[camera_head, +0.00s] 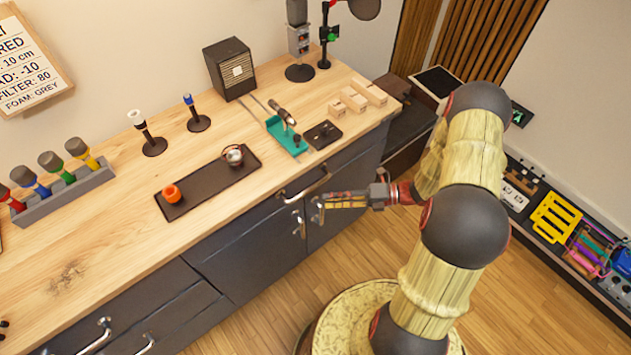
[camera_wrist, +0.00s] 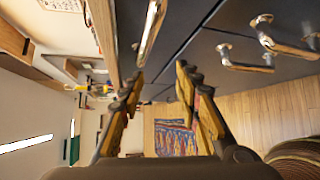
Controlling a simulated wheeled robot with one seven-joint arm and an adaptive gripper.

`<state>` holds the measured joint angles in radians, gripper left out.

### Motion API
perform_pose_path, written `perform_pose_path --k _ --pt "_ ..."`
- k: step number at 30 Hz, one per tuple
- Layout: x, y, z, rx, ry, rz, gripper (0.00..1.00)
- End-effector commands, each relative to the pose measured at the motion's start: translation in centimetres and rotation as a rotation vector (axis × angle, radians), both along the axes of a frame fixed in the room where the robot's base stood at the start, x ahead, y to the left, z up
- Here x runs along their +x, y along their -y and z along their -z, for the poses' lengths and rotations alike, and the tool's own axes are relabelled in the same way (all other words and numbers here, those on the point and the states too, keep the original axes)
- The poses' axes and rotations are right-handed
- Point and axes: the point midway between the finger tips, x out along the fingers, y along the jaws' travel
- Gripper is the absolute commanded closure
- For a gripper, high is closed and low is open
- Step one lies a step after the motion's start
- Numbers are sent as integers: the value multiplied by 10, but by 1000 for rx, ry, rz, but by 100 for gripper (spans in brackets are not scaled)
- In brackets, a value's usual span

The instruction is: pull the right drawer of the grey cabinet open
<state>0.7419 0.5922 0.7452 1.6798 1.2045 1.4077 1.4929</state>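The grey cabinet (camera_head: 245,265) stands under a wooden counter. Its right drawer (camera_head: 345,168) sits just below the counter edge and looks shut, flush with the front. The drawer's metal bar handle (camera_head: 308,186) shows, and a bar handle beside the counter edge shows at the top of the wrist view (camera_wrist: 152,32). My gripper (camera_head: 322,203) is in front of the cabinet, close to the drawer handle and a little below it in the picture. In the wrist view my gripper (camera_wrist: 160,76) has its two fingers spread with nothing between them. The handle lies beyond the fingertips.
Two door handles (camera_head: 299,224) (camera_wrist: 242,60) stick out below the drawer, near my gripper. On the counter (camera_head: 105,225) are a dark tray (camera_head: 205,190), a teal holder (camera_head: 285,137) and a speaker box (camera_head: 229,68). The wooden floor before the cabinet is clear.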

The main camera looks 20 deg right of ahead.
Motion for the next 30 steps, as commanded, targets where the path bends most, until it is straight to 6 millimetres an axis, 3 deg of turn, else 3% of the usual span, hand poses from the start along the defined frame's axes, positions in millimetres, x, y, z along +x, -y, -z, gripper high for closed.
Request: perform_pose_path --k 3,11,24,30 --pt "20 9 -14 105 -123 88 67" --pt "23 6 -21 201 -273 122 67" --pt "49 -48 -11 199 -274 119 67" --pt "55 -60 -10 200 -274 121 67"
